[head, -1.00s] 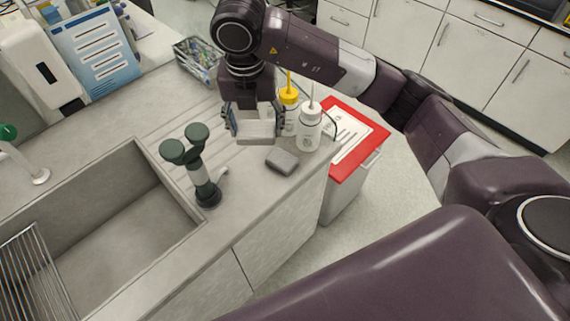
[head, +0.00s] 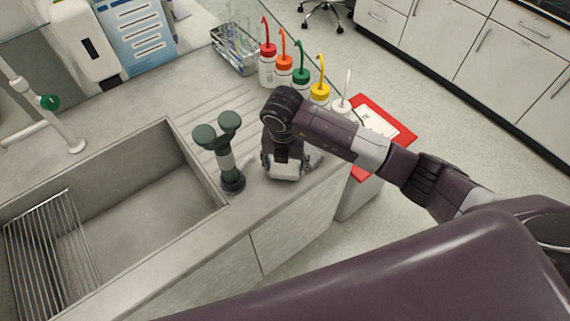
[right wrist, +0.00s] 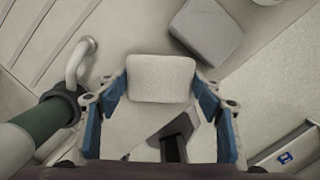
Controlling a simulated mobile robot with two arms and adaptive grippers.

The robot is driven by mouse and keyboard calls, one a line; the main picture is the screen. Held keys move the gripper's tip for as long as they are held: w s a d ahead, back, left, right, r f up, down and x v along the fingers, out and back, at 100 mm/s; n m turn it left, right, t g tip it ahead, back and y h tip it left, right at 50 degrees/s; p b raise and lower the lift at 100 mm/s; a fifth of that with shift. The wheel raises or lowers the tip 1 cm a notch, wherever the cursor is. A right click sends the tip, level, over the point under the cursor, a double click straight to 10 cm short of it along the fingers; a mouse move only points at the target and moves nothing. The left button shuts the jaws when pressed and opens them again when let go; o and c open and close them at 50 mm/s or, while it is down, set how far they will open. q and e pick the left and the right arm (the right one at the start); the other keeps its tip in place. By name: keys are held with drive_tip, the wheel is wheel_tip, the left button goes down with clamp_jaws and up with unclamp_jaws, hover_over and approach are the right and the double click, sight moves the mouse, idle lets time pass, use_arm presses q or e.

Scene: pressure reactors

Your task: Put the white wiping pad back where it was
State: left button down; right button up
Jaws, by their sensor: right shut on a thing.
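The white wiping pad (right wrist: 160,78) is between the blue-lined fingertips of my right gripper (right wrist: 158,92), which is shut on it. In the head view my right gripper (head: 288,162) is low over the worktop near its front edge, pointing down. A pale strip of the pad (head: 285,174) shows beneath it. I cannot tell whether the pad touches the worktop. A grey block (right wrist: 207,30) lies close beside the pad in the right wrist view; the arm hides it in the head view. My left gripper is not in view.
A dark green two-headed eyewash fixture (head: 227,165) stands just left of the gripper, beside the sink (head: 150,190). Several capped wash bottles (head: 301,78) stand in a row behind. A red-lidded bin (head: 398,128) stands past the worktop's right end.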

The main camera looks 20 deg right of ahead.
drive_tip(key=shift+f, duration=0.5)
drive_tip(key=shift+f, duration=0.1)
drive_tip(key=o, duration=1.1)
